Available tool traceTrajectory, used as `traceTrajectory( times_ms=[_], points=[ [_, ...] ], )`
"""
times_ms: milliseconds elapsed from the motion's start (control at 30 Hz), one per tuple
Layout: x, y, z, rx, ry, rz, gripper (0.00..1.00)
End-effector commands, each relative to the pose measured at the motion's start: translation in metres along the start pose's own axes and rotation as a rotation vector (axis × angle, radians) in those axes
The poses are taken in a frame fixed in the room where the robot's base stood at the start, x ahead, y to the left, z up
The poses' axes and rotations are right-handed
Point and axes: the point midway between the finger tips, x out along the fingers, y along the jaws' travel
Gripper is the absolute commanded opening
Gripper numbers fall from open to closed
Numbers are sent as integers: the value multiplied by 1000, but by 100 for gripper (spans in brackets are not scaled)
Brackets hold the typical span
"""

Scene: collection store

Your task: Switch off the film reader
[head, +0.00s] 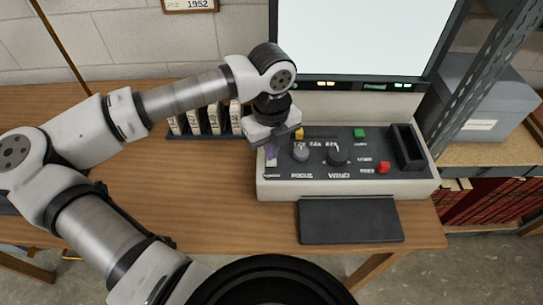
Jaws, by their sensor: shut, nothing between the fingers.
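The film reader stands on the wooden table, with a pale lit screen (360,38) and small green lights along the lower edge. Its control panel (310,165) carries a FOCUS knob (300,152), a WIND knob (339,154), a green button (359,133) and a red button (383,167). A small pale switch (271,160) sits at the panel's left end, above a label too small to read. My gripper (270,147) is shut and empty, pointing down right at this switch. It partly hides the switch; I cannot tell whether they touch.
Several labelled white boxes (194,121) stand in a dark rack just left of the reader. A black pad (350,219) lies in front. A metal shelf with a grey box (485,97) and red volumes is at right. The table's left part is clear.

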Motion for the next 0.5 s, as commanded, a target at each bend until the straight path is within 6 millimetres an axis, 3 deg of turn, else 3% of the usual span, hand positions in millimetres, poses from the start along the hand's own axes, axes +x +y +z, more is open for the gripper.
traceTrajectory(
  times_ms=[500],
  points=[
    [5, 0, 0, 0, 0, 0, 0]
  ],
)
